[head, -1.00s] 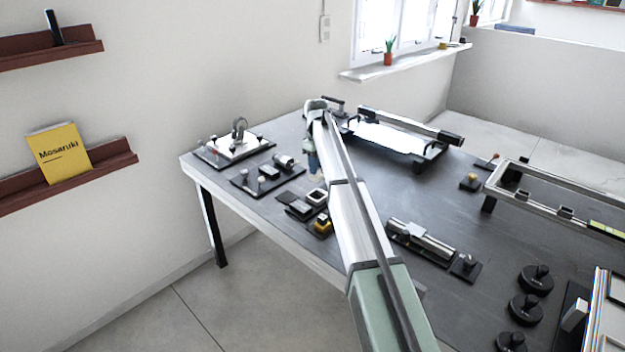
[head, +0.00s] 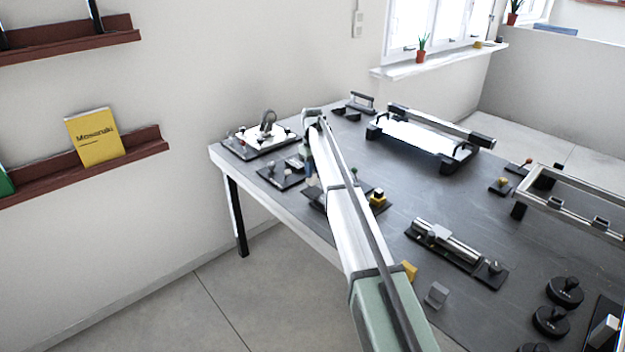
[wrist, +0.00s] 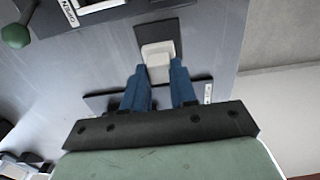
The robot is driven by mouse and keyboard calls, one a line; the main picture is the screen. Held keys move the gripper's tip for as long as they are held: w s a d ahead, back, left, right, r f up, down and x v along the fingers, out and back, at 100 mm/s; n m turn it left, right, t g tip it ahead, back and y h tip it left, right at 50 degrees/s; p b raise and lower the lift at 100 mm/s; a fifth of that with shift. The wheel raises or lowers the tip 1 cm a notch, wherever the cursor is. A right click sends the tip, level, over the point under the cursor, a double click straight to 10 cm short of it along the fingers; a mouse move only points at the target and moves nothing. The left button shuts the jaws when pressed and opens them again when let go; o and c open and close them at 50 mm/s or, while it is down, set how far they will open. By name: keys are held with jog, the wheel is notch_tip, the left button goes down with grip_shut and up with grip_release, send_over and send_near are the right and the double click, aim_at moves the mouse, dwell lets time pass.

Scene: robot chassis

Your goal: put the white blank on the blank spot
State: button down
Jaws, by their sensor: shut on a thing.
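The white blank (wrist: 158,52) is a small pale block between the two blue fingertips of my gripper (wrist: 159,70) in the wrist view. My gripper is shut on it. A dark square plate (wrist: 176,28) lies beyond and around the blank in that view; I cannot tell whether the blank touches it or hangs above it. No readable label marks this plate as the blank spot. In the head view my gripper (head: 308,168) is at the table's left part, mostly hidden by my arm, and the blank cannot be made out there.
The dark table (head: 385,215) holds a clamp fixture (head: 262,138) at the left, a bright framed panel (head: 415,137) at the back and a cylinder fixture (head: 447,246). A green knob (wrist: 16,36) shows in the wrist view. Black weights (head: 565,292) stand front right.

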jog(key=shift+f, duration=1.95)
jog(key=shift+f, duration=0.1)
jog(key=c, duration=0.9)
grip_release()
notch_tip(320, 180, up, 12)
jog(key=shift+r, duration=0.1)
